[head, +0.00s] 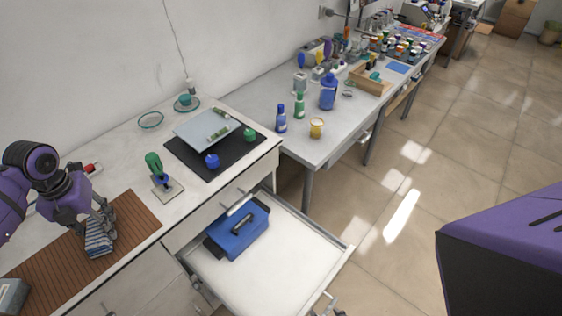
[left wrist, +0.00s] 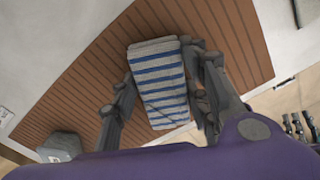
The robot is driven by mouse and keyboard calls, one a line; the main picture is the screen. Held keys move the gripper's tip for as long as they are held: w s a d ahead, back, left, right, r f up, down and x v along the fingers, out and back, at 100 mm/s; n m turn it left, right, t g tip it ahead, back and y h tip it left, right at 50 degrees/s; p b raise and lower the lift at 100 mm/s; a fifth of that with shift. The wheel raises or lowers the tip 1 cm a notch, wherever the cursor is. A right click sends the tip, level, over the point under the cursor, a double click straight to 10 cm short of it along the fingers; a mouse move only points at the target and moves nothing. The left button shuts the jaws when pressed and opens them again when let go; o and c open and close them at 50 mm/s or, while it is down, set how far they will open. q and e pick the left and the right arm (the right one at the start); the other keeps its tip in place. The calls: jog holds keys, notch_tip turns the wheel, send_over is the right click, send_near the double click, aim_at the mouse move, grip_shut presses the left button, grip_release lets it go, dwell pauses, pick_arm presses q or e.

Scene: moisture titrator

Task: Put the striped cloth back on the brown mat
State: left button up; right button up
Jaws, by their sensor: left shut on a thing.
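The striped cloth (head: 98,242), a folded white and blue block, is between the fingers of my left gripper (head: 102,220). It also shows in the left wrist view (left wrist: 158,85), with a finger along each side. The brown mat (head: 135,222), slatted like wood, lies under the cloth and gripper; it fills much of the left wrist view (left wrist: 90,75). The cloth is at or just above the mat, near its front edge; I cannot tell if it touches. Part of my right gripper (head: 328,307) seems to show at the bottom edge, too cut off to read.
A grey block (head: 10,295) is at the mat's left end. A stand with a green-handled item (head: 160,180) is right of the mat. A black mat (head: 180,150) lies farther back.

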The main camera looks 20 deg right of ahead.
jog(key=shift+w+r, duration=0.1)
pick_arm(q)
jog(key=o, duration=0.9)
jog(key=shift+o, duration=1)
pick_arm(e)
jog(key=shift+w+a, duration=0.1)
jog(key=shift+a, duration=0.1)
pick_arm(q)
jog(key=shift+r, duration=0.1)
jog(key=shift+r, duration=0.65)
jog(key=shift+r+p, duration=0.75)
jog(key=shift+r, duration=0.75)
jog(key=shift+r+p, duration=0.5)
jog(key=shift+r, duration=1.3)
pick_arm(e)
jog(key=w+r+t, duration=0.1)
jog(key=w+r, duration=0.3)
jog(key=shift+r, duration=0.3)
